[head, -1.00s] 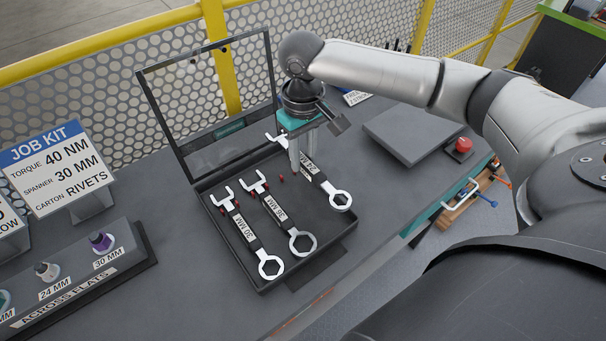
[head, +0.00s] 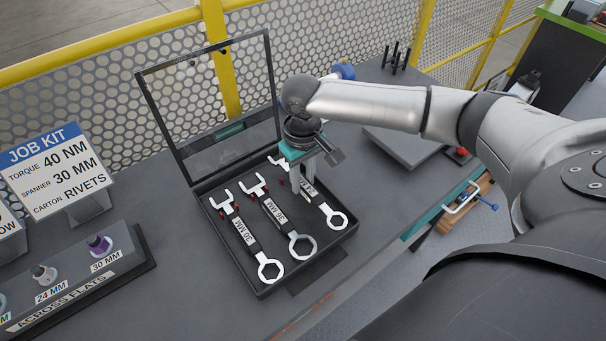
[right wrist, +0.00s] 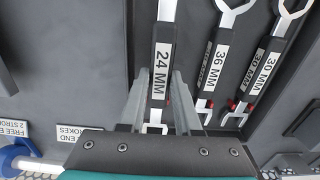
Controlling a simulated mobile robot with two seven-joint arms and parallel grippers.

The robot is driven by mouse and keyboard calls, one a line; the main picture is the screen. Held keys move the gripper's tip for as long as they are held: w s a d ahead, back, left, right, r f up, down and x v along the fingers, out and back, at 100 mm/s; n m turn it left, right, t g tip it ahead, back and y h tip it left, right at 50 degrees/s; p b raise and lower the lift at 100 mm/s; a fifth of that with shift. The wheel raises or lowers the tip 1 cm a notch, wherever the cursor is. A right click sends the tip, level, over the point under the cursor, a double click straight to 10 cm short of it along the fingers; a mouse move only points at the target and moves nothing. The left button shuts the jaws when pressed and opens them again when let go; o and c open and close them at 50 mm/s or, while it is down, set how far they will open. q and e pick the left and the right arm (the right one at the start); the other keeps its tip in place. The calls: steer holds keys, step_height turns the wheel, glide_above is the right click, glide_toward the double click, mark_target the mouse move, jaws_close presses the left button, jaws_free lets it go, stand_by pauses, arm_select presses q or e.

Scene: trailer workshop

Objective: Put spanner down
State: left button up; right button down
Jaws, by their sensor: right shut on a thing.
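My right gripper (head: 308,178) is shut on the handle of the spanner labelled 24 MM (head: 328,208). The spanner is over the right side of the open spanner case (head: 262,290), roughly in line with the other two, ring end toward the front. I cannot tell whether it touches the case floor. In the right wrist view the gripper's fingers (right wrist: 160,103) stand on both sides of the 24 MM label on the spanner (right wrist: 161,65). The 36 MM spanner (head: 273,210) and the 30 MM spanner (head: 244,231) lie in the case to the left. My left gripper is out of view.
The case's clear lid (head: 163,130) stands open at the back. A job kit sign (head: 50,165) reads spanner 30 MM. A socket rack (head: 85,285) is at the front left. A grey plate (head: 405,148) lies right of the case, behind my arm.

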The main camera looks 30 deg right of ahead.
mark_target(303, 181)
steer(key=shift+f, duration=0.2)
steer(key=c, duration=0.6)
jaws_free()
steer(key=shift+r+b, duration=0.3)
steer(key=shift+r, duration=0.3)
step_height(303, 181, up, 12)
steer(key=p, duration=0.2)
